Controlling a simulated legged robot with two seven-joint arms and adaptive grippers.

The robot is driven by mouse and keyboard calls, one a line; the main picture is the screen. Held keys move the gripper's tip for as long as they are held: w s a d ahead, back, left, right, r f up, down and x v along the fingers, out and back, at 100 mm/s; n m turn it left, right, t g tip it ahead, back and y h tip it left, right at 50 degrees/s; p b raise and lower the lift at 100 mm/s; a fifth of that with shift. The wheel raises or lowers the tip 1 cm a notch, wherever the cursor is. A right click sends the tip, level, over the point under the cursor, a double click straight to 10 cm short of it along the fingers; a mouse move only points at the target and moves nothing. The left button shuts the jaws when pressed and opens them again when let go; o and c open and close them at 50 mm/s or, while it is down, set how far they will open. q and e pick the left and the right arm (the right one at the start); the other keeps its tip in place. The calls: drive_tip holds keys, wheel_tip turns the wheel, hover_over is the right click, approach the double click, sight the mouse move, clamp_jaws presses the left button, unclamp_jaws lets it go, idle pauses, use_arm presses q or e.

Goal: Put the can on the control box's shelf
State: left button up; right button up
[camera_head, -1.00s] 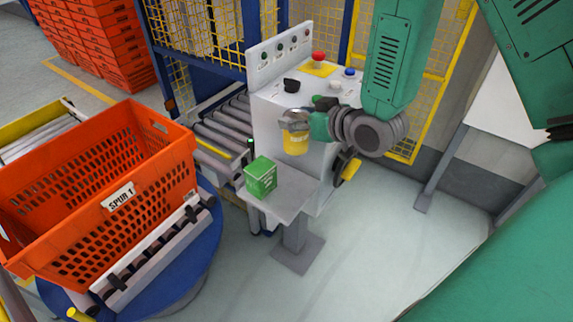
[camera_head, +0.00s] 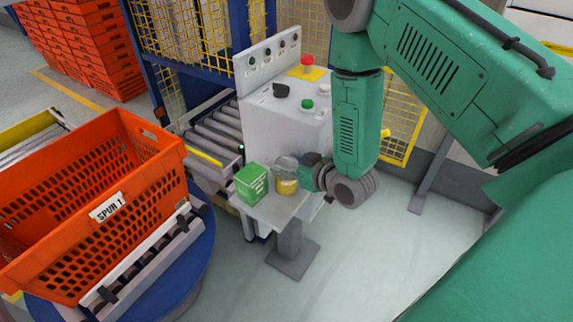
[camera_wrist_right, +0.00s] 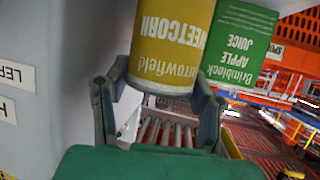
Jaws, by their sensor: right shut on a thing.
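The can is a yellow sweetcorn can (camera_head: 287,187), beside the green carton at the control box's shelf (camera_head: 272,212). I cannot tell whether its base touches the shelf. My right gripper (camera_head: 286,168) is shut on the can, and its fingers cover the upper part. In the right wrist view the can (camera_wrist_right: 168,45) fills the upper middle, label upside down, between the fingertips of my right gripper (camera_wrist_right: 155,92). The control box (camera_head: 262,130) is light grey and stands behind the shelf. My left gripper is out of view.
A green apple juice carton (camera_head: 251,184) stands on the shelf just left of the can. An orange tote (camera_head: 150,200) is further left. A roller conveyor (camera_head: 215,132) runs behind. The floor to the right of the shelf is clear.

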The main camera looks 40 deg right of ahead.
drive_tip(key=o, duration=1.2)
drive_tip(key=shift+s+d, duration=0.1)
drive_tip(key=shift+c, duration=0.2)
drive_tip(key=shift+a, duration=0.25)
drive_tip(key=shift+s+r, duration=0.15)
drive_tip(key=v, duration=1.1)
drive_tip(key=s+a+f+m+g+h, duration=0.1)
drive_tip(key=s+a+f+g, duration=0.2)
drive_tip(key=s+f+g, duration=0.5)
drive_tip(key=s+a+f+g+h, duration=0.1)
drive_tip(key=s+a+f+g, duration=0.35)
drive_tip(key=s+f, duration=0.6)
drive_tip(key=f+b, duration=0.1)
drive_tip(key=b, duration=0.1)
drive_tip(key=f+b, duration=0.2)
drive_tip(key=d+f+b, duration=0.1)
drive_tip(key=b, duration=0.1)
drive_tip(key=shift+s+f, duration=0.2)
drive_tip(key=shift+s, duration=0.15)
